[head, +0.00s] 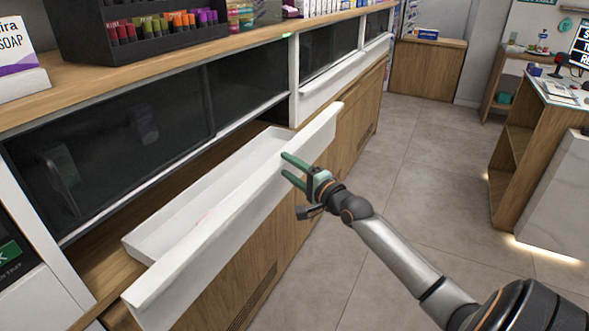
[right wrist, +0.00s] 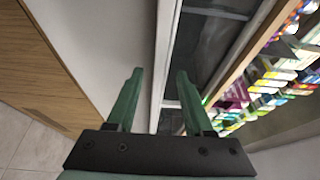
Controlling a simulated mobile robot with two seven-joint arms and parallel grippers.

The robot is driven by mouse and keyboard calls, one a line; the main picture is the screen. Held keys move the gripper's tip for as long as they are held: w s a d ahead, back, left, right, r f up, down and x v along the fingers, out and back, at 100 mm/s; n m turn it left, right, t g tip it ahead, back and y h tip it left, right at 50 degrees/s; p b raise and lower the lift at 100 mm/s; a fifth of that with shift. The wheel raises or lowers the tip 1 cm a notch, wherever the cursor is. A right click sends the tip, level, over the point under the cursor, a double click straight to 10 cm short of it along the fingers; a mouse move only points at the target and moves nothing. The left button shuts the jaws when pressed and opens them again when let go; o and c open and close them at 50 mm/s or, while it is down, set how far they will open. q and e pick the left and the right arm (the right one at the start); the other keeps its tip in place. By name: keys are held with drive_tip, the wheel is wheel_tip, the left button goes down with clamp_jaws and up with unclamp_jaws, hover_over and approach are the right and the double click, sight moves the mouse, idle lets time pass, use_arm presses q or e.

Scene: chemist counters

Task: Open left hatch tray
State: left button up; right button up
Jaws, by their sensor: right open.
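The left hatch tray (head: 190,212) is a long white shallow drawer in the near counter. It stands pulled out, its long white front panel (head: 240,212) well clear of the cabinet. My right gripper (head: 287,167) is at the panel's far part, its green fingers open and pointing toward the panel. In the right wrist view the open fingers (right wrist: 159,85) show with the white panel (right wrist: 110,45) behind the left finger and the panel's edge between them. I cannot tell whether they touch it. My left gripper is not in view.
Dark sliding glass doors (head: 120,130) stand above the tray. The countertop holds a black display rack (head: 140,35) and a white soap sign (head: 15,55). A second white hatch front (head: 335,82) lies farther along, closed. Grey floor tiles (head: 400,180) are clear toward another counter (head: 520,140) at right.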

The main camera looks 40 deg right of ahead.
drive_tip(key=s, duration=1.2)
drive_tip(key=shift+s+b, duration=0.25)
drive_tip(key=shift+b, duration=0.15)
drive_tip(key=s+a+f+n+g, duration=0.2)
drive_tip(key=a+f+n, duration=0.2)
drive_tip(key=f, duration=0.5)
drive_tip(key=s+a+f+n+g, duration=0.25)
drive_tip(key=a+f+n, duration=0.2)
drive_tip(key=f, duration=0.45)
drive_tip(key=s+a+f+n+g+y+p, duration=0.1)
drive_tip(key=s+a+f+n+g, duration=0.1)
drive_tip(key=s+a+f+n, duration=0.3)
drive_tip(key=s+a+f+n+g+y, duration=0.1)
drive_tip(key=s+a+f+n, duration=0.5)
drive_tip(key=a, duration=0.6)
drive_tip(key=shift+s+a+f+n+g+p, duration=0.15)
drive_tip(key=shift+a+f+n+g+p, duration=0.2)
drive_tip(key=shift+f+g, duration=0.3)
